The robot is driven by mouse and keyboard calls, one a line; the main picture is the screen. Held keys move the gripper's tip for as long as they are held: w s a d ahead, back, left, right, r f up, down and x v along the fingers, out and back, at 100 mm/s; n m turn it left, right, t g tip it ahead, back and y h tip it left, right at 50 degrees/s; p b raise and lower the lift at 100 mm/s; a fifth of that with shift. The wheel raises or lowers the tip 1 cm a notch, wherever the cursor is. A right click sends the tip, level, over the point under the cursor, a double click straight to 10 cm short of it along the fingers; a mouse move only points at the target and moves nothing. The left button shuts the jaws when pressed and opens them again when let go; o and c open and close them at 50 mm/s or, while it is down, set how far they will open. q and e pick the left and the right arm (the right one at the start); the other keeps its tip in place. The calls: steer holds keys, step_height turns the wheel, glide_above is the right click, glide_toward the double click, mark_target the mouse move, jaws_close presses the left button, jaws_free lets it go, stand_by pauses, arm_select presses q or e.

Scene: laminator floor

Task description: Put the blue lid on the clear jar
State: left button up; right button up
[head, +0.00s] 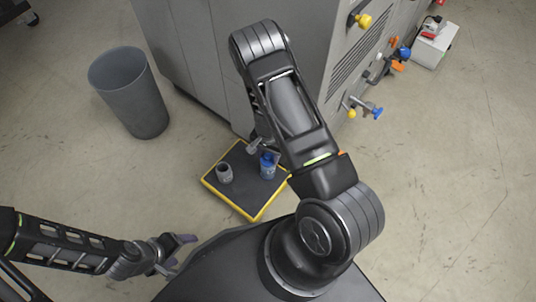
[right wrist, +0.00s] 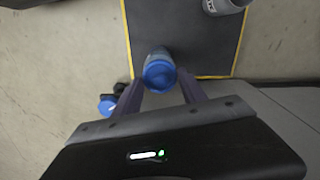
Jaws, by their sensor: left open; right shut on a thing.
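The blue lid (right wrist: 159,74) is between the fingertips of my right gripper (right wrist: 161,92). In the head view the lid (head: 267,157) shows as a dark blue patch. The clear jar (head: 267,172), bluish in these views, stands upright on the black mat under the lid. In the right wrist view the lid hides most of the jar. I cannot tell whether lid and jar touch. My right gripper (head: 260,147) is shut on the lid, partly hidden by my arm. My left gripper (head: 174,254) is open and empty, away from the mat.
The yellow-edged black mat (head: 238,199) lies on the floor by the grey machine (head: 190,50). A grey container (head: 224,173) stands on it, left of the jar. A grey bin (head: 130,95) stands further left. Another blue item (right wrist: 107,104) shows at lower left in the wrist view.

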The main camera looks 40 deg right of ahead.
stand_by(0.8)
steer(key=o, duration=1.4)
steer(key=shift+o, duration=0.3)
steer(key=o, duration=0.4)
steer(key=shift+r+p, duration=2.8)
steer(key=shift+r, duration=0.7)
